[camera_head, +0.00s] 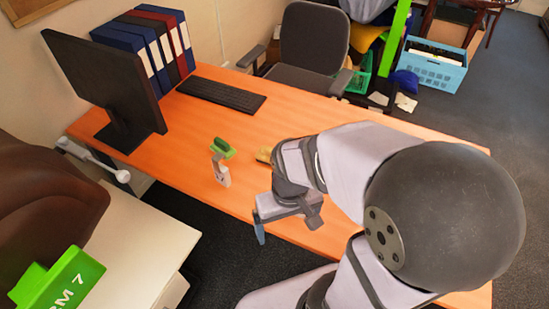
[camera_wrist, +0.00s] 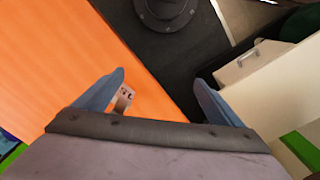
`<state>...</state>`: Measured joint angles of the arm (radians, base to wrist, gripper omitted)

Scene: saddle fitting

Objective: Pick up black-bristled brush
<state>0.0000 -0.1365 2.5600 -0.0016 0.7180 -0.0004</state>
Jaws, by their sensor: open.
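My gripper (camera_head: 259,226) hangs past the desk's near edge in the head view. I cannot make out black bristles in either view. A small green object (camera_head: 223,148) lies on the desk, beyond and left of my gripper. A yellow-brown object (camera_head: 264,155) lies to its right, partly hidden by my arm; I cannot tell whether either is the brush.
A small grey-white piece (camera_head: 220,172) stands near the desk's front edge; a similar piece (camera_wrist: 122,99) shows beside the left finger. The orange desk (camera_head: 310,115) carries a monitor (camera_head: 108,85), keyboard (camera_head: 221,94) and binders (camera_head: 150,45). A pale cabinet (camera_head: 145,245) stands at lower left.

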